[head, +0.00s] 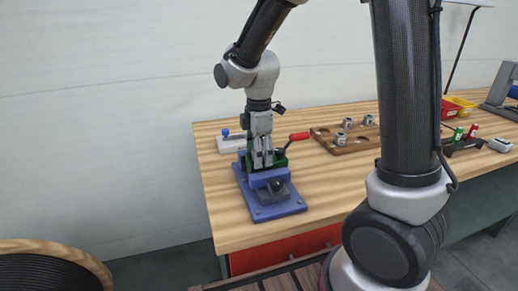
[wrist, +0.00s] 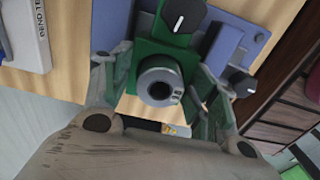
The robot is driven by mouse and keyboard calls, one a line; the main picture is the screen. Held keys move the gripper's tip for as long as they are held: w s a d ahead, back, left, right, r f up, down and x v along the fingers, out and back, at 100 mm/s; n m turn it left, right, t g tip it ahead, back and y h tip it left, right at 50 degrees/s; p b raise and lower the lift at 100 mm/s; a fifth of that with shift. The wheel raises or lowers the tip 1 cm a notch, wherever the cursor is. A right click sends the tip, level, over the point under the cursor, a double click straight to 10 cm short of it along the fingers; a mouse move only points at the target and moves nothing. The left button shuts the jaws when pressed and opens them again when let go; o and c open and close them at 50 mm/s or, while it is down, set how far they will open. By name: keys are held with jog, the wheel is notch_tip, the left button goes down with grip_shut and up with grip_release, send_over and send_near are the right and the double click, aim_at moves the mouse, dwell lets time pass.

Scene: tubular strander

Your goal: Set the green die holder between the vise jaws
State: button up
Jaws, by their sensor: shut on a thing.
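The green die holder shows in the wrist view (wrist: 150,52) as a green block with a round collar around a grey metal ring. In the head view only bits of its green (head: 281,162) show behind my fingers. My gripper (head: 263,163) points down and is shut on the die holder, one finger on each side of the collar. The blue vise (head: 278,209) stands on the near left corner of the bench, directly under my gripper. Its blue body also shows in the wrist view (wrist: 237,45) close to the holder. I cannot tell whether the holder is seated between the jaws.
A red-handled lever (head: 299,136) rises beside my gripper. A white box (head: 230,145) lies behind the vise. A wooden tray (head: 350,150) with several metal pieces sits to the right. Yellow (head: 462,103) and red bins stand farther right. Bare bench lies right of the vise.

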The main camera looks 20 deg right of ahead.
aim_at(265, 168)
jog(key=shift+f, duration=0.1)
jog(key=o, duration=1.4)
notch_tip(265, 168, up, 12)
jog(key=s+d+r+m+t, duration=0.1)
jog(key=s+d+m, duration=0.4)
jog(key=s+m, duration=0.1)
jog(key=s+d+r+m+t, duration=0.1)
jog(key=s+d+m+t, duration=0.1)
jog(key=s+d+m, duration=0.3)
jog(key=s+d+r+m+t, duration=0.1)
jog(key=s+d+m, duration=0.5)
jog(key=s+m, duration=0.1)
jog(key=shift+s+r, duration=0.2)
jog(key=shift+s, duration=0.3)
